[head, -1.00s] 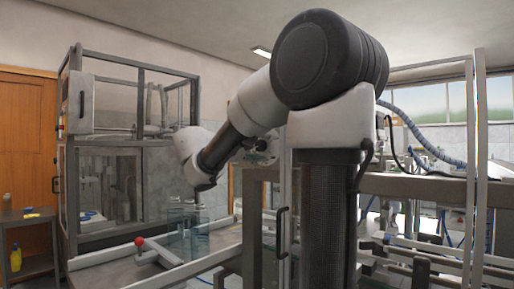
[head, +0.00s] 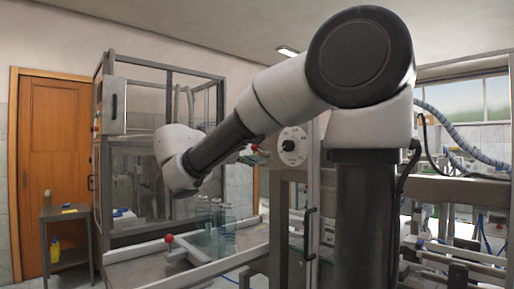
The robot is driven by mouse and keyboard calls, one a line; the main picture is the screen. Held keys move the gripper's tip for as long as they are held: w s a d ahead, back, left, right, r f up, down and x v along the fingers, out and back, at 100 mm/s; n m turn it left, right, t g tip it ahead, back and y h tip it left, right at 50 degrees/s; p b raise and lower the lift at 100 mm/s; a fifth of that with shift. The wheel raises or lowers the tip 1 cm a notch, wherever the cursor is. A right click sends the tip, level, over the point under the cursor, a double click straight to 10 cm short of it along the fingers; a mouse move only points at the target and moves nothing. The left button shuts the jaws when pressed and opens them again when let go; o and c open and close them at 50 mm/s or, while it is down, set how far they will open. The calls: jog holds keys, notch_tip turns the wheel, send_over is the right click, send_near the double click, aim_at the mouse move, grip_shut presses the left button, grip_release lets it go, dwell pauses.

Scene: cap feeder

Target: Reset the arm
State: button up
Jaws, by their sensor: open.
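My arm (head: 238,133) rises from the dark column at the right of the head view. It reaches out to the left, and its white wrist end (head: 178,165) hangs in front of the glass-walled cabinet. My gripper cannot be made out; the wrist end hides it or it points away. No object can be seen held at the arm's end.
A framed glass cabinet (head: 108,150) stands at the left behind the wrist. Clear bottles (head: 222,215) and a red knob (head: 168,238) are on the bench below. A machine frame with a white dial (head: 292,146) is close beside my column. A small side table (head: 66,212) stands by the orange door (head: 55,165).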

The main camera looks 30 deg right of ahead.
dwell(0.3)
jog(key=s+f+n+g+y, duration=0.1)
jog(key=s+f+n+y, duration=0.3)
jog(key=f, duration=0.6)
jog(key=s+f+n+y, duration=0.15)
jog(key=f+y, duration=0.35)
jog(key=f, duration=0.5)
jog(key=s+a+f+m+t+y, duration=0.1)
jog(key=s+a+f+m+y, duration=0.1)
jog(key=s, duration=0.4)
jog(key=s+a+f+m+t+y, duration=0.1)
jog(key=s+a+f+m+y, duration=0.1)
jog(key=s+y, duration=0.4)
notch_tip(320, 180, down, 2)
jog(key=shift+s+a+f+t+y, duration=0.15)
jog(key=shift+s+a+t+y, duration=0.1)
jog(key=shift+a+t+y, duration=0.25)
jog(key=shift+a, duration=0.1)
